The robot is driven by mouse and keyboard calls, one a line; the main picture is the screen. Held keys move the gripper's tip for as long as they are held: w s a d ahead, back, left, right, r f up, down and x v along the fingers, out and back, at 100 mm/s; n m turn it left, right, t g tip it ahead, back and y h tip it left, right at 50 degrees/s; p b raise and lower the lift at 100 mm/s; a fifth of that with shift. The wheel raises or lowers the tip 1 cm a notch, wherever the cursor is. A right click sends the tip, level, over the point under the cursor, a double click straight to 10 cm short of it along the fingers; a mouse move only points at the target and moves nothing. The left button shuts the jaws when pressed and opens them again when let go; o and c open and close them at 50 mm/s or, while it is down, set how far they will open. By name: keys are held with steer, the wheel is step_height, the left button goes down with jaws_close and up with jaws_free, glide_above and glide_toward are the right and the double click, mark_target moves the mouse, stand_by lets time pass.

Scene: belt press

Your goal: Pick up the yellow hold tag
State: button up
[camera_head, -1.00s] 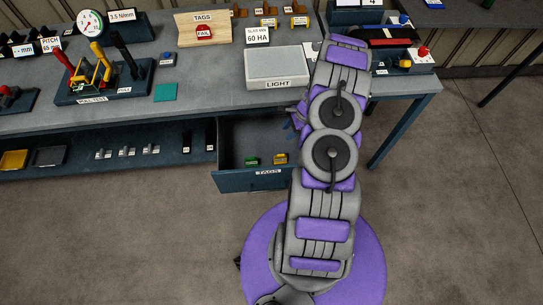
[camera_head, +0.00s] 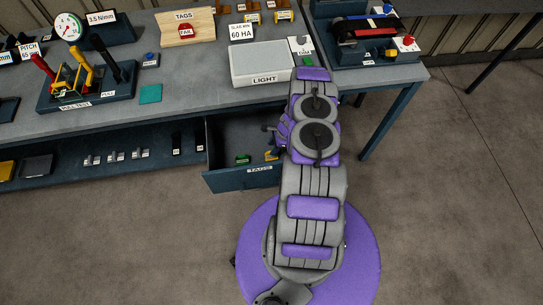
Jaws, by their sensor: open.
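The yellow hold tag (camera_head: 270,155) lies in the open drawer labelled TAGS (camera_head: 243,178), near its right end. It is partly covered by the end of my arm. My gripper (camera_head: 271,141) is over the right part of the drawer, close to the yellow tag. It is open; the arm hides much of it, and I cannot tell whether a finger touches the tag. A green tag (camera_head: 242,159) lies to the left in the same drawer.
The drawer's front and left walls stand around the tags. The bench (camera_head: 190,95) is above and behind, with a light box (camera_head: 262,62) near its front edge. A red FAIL tag (camera_head: 186,32) sits on a wooden board. Floor in front is clear.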

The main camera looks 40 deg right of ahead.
mark_target(268, 158)
steer(key=shift+x, duration=0.85)
steer(key=f, duration=0.2)
steer(key=a+f+b, duration=0.1)
steer(key=f, duration=0.2)
steer(key=shift+b, duration=0.3)
steer(key=c, duration=0.7)
